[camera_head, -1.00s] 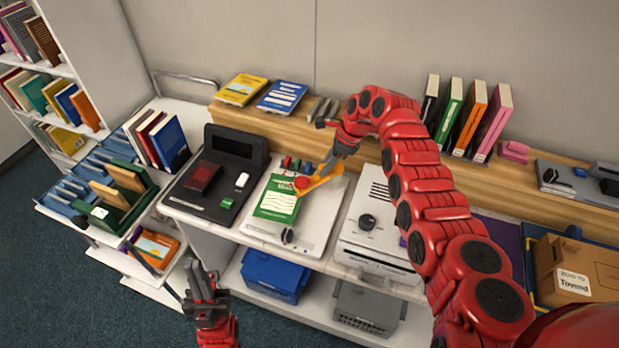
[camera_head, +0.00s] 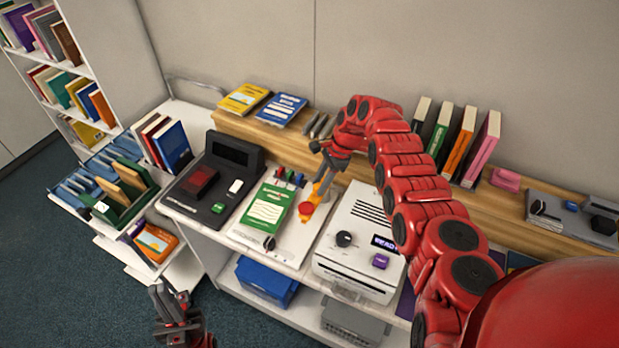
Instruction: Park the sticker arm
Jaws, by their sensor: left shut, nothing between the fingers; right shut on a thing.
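The orange sticker arm (camera_head: 320,191) with its red round end (camera_head: 306,208) stands over the right side of a white station plate (camera_head: 288,240). A green book (camera_head: 268,211) with a pale label lies on that plate, to the left of the arm; the red end is apart from its cover. My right gripper (camera_head: 327,173) reaches over from the right and is shut on the sticker arm at its far end. The fingertips are small and partly hidden. My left gripper (camera_head: 161,294) is shut and empty, low in front of the bench.
A black device (camera_head: 213,184) with a dark screen stands left of the plate. A white machine (camera_head: 350,233) with a black knob stands right. Several small coloured items (camera_head: 287,178) sit behind the book. Books stand on the wooden ledge (camera_head: 285,135). A blue bin (camera_head: 266,280) is below.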

